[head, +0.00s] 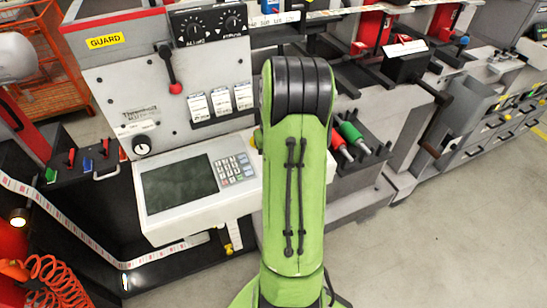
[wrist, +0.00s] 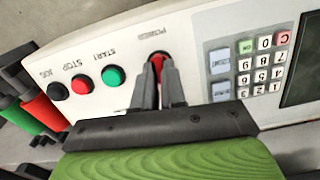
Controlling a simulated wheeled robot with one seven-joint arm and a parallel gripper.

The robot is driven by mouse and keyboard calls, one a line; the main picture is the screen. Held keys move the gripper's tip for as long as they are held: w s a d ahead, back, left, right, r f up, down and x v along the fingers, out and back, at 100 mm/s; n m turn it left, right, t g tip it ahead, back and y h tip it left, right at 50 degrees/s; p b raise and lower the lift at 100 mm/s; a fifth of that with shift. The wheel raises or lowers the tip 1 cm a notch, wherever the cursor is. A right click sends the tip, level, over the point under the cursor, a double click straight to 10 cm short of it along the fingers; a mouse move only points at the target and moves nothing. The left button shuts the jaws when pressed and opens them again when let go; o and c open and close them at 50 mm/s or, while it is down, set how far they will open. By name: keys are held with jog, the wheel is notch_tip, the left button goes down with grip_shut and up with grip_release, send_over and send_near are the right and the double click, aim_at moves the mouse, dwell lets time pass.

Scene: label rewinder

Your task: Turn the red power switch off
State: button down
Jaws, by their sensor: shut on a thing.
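The red power switch (wrist: 158,56) sits on the white console panel (wrist: 140,30) in the wrist view, beside the printed word POWER. My gripper (wrist: 159,66) is at the switch, its two fingers close together with the red part between their tips. The fingers cover much of the switch, so I cannot tell its position. In the head view my green arm hides the gripper and the switch. The console (head: 158,222) shows there to the left of the arm.
Left of the switch in the wrist view are a green START button (wrist: 112,76), a red STOP button (wrist: 82,84) and a black JOG button (wrist: 58,92). A keypad (wrist: 262,66) and dark screen (wrist: 302,70) lie right. Red and green handles (head: 350,135) stand right of my arm.

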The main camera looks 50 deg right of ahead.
jog(key=n, duration=0.5)
jog(key=shift+w+a+n+h, duration=0.1)
jog(key=shift+a+n+h, duration=0.05)
jog(key=shift+n+h, duration=0.25)
dwell(0.4)
jog(key=c, duration=1.2)
grip_release()
notch_tip(320, 180, up, 16)
jog(key=a+p, duration=0.1)
jog(key=p, duration=0.2)
jog(key=shift+f, duration=0.15)
